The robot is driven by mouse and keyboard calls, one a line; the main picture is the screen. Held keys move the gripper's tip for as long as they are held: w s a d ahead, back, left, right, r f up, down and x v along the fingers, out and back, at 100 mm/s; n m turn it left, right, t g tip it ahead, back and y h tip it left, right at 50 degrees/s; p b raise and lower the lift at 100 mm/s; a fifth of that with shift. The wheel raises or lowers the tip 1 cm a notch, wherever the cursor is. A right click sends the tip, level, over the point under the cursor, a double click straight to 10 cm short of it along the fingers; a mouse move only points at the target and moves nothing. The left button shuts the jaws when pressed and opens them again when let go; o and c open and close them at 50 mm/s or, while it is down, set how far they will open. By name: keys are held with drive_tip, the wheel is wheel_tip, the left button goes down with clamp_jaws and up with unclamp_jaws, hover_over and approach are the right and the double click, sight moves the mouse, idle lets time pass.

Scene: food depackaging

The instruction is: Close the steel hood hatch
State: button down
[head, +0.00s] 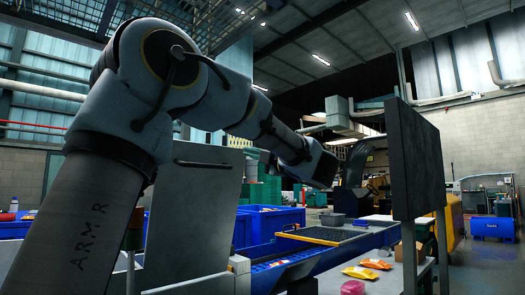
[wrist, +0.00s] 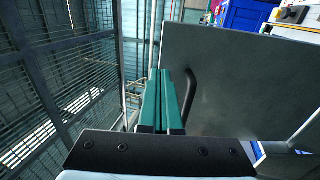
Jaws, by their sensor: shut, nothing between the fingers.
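The steel hood hatch is a flat grey panel (wrist: 255,85) filling the right half of the wrist view. A dark bent bar handle (wrist: 190,92) stands out near its left edge. A grey upright panel with a dark handle bar near its top, which looks like the same hatch (head: 190,215), stands raised in the head view, partly behind my arm. My gripper (wrist: 159,75) shows two teal fingers, shut together and empty, just left of the handle. I cannot tell whether they touch it. In the head view I cannot make out the fingertips.
Blue crates (head: 278,217) stand beyond the panel. A dark upright board (head: 415,160) stands at the right. Yellow and orange packets (head: 360,272) and a pink item (head: 352,287) lie on a counter at lower right. Mesh fencing (wrist: 75,65) fills the left of the wrist view.

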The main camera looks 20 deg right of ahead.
sight(239, 150)
drive_tip(key=p+x, duration=0.1)
drive_tip(key=x, duration=0.5)
drive_tip(key=shift+p, duration=0.35)
